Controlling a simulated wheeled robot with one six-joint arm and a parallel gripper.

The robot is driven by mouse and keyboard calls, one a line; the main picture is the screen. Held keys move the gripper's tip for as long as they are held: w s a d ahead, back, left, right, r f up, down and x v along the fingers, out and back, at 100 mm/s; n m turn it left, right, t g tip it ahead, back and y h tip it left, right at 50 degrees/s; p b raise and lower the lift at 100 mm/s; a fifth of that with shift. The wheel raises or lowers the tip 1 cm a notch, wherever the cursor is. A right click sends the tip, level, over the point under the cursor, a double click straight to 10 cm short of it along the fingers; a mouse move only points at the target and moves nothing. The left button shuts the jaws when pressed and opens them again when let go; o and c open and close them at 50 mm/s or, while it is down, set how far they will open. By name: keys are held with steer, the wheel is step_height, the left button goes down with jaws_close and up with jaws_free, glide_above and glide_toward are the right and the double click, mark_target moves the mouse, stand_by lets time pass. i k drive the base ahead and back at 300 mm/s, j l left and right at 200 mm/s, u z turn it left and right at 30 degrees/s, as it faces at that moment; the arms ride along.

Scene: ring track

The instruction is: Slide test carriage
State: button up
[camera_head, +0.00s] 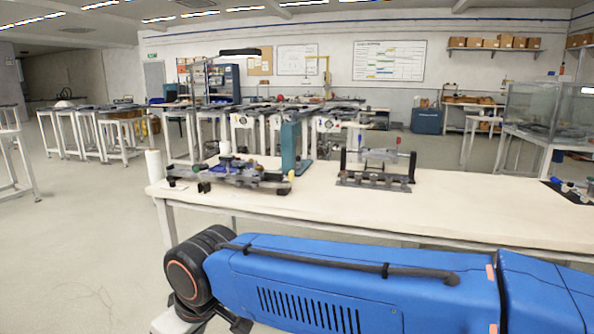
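A low dark-and-grey mechanism with small blue parts (236,175) sits at the left part of the long pale workbench (470,195). A teal upright block (290,148) stands just right of it. A second dark fixture with a low base, end posts and a crossbar (376,178) stands further right. I cannot tell which piece is the test carriage; details are too small. My blue arm lies across the front of the view, below the bench top in the picture. My gripper's fingers do not show.
A white cylinder (154,165) stands at the bench's left end. The bench top right of the fixture is mostly clear, with small dark items (570,190) at the far right. A glass tank (545,110) stands behind right. Open floor (90,240) lies left.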

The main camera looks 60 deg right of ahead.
mark_target(250, 174)
steer(key=z, duration=1.4)
